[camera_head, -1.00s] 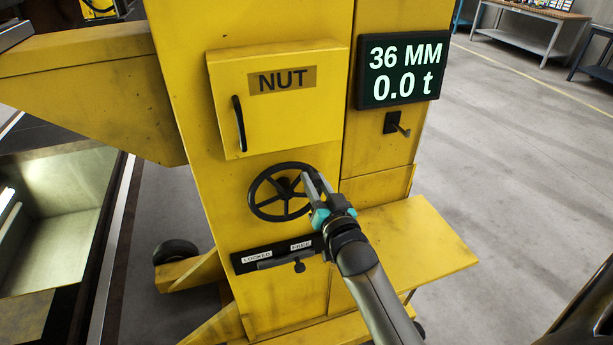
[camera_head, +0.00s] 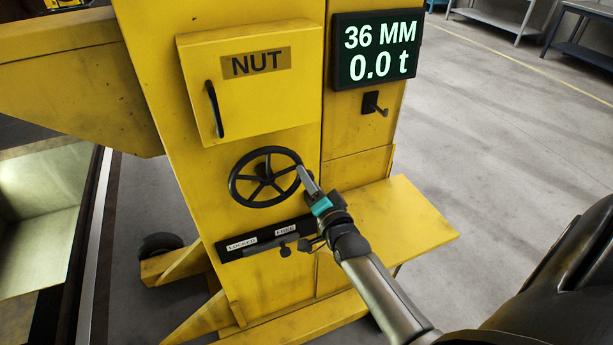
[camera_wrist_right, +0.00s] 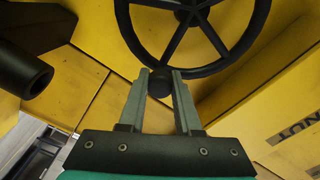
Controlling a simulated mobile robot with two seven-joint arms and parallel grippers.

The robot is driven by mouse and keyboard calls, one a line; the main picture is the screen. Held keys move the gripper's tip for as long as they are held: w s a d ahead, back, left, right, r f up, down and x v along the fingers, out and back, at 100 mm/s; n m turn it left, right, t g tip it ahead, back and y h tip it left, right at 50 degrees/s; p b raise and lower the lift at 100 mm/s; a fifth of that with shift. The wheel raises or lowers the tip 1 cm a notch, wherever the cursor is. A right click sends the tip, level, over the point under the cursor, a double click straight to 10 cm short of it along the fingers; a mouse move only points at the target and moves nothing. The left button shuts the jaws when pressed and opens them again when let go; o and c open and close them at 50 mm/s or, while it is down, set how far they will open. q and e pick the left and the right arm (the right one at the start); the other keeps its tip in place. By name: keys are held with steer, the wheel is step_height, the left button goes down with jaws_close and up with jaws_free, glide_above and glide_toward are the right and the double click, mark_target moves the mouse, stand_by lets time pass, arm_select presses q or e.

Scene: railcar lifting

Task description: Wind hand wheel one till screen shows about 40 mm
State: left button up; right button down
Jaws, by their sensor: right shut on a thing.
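The black hand wheel (camera_head: 265,176) sits on the front of the yellow jack column, below the NUT box. My right gripper (camera_head: 304,175) is at the wheel's right side. In the right wrist view my right gripper (camera_wrist_right: 159,82) is shut on the round black knob (camera_wrist_right: 160,83) at the rim of the wheel (camera_wrist_right: 192,40). The screen (camera_head: 376,50) at the upper right of the column reads 36 MM and 0.0 t. My left gripper is not in view.
A lever plate (camera_head: 265,240) marked LOCKED and FREE lies just below the wheel. The yellow NUT box (camera_head: 250,85) with a black handle is above it. A black peg (camera_head: 374,104) sticks out under the screen. A yellow shelf (camera_head: 400,220) juts out at the right.

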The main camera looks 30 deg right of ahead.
steer(key=shift+f, duration=0.15)
stand_by(0.3)
steer(key=c, duration=0.6)
jaws_free()
steer(key=v, duration=1.5)
steer(key=shift+s, duration=0.15)
steer(key=shift+d, duration=0.1)
